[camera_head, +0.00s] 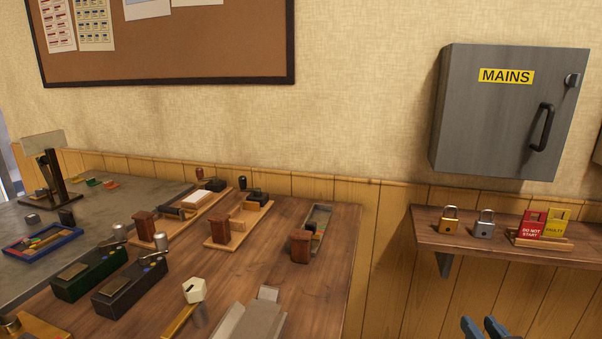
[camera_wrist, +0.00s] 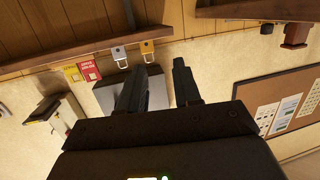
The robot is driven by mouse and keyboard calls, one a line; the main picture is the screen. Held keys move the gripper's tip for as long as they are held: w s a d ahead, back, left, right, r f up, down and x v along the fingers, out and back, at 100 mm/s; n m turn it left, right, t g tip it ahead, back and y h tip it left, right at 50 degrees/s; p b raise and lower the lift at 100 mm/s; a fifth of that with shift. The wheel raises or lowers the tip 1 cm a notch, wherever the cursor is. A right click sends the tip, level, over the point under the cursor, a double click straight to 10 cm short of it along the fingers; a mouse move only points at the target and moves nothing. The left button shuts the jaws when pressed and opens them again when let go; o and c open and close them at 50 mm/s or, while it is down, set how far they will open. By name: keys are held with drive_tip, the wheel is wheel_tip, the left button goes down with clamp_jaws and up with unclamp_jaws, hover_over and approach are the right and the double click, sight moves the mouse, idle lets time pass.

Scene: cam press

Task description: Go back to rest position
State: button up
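My gripper (camera_head: 484,328) shows only by its dark fingertips at the bottom right edge of the head view, below the wall shelf. The wrist view shows my gripper (camera_wrist: 158,85) with its two black fingers apart and nothing between them. The rest of my arm is out of the head view. In the wrist view, which is turned upside down, the grey MAINS cabinet (camera_wrist: 156,90) lies behind the fingers.
A wooden shelf (camera_head: 432,241) at the right holds a brass padlock (camera_head: 450,220), a grey padlock (camera_head: 483,224) and red and yellow tags (camera_head: 533,223). The MAINS cabinet (camera_head: 505,115) hangs above, shut. A cluttered workbench (camera_head: 335,235) fills the left. A corkboard (camera_head: 190,50) hangs behind.

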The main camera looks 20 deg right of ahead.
drive_tip(key=s+a+f+n+y, duration=0.2)
drive_tip(key=s+a+f+y, duration=0.15)
drive_tip(key=s+a, duration=0.95)
drive_tip(key=s+a+r+n+y, duration=0.1)
drive_tip(key=s+a+r, duration=0.1)
drive_tip(key=s, duration=0.6)
drive_tip(key=s+a+r+n+y, duration=0.1)
drive_tip(key=s+a+r, duration=0.1)
drive_tip(key=s, duration=0.7)
drive_tip(key=shift+a+r, duration=0.35)
drive_tip(key=shift+a, duration=0.45)
drive_tip(key=shift+d, duration=0.1)
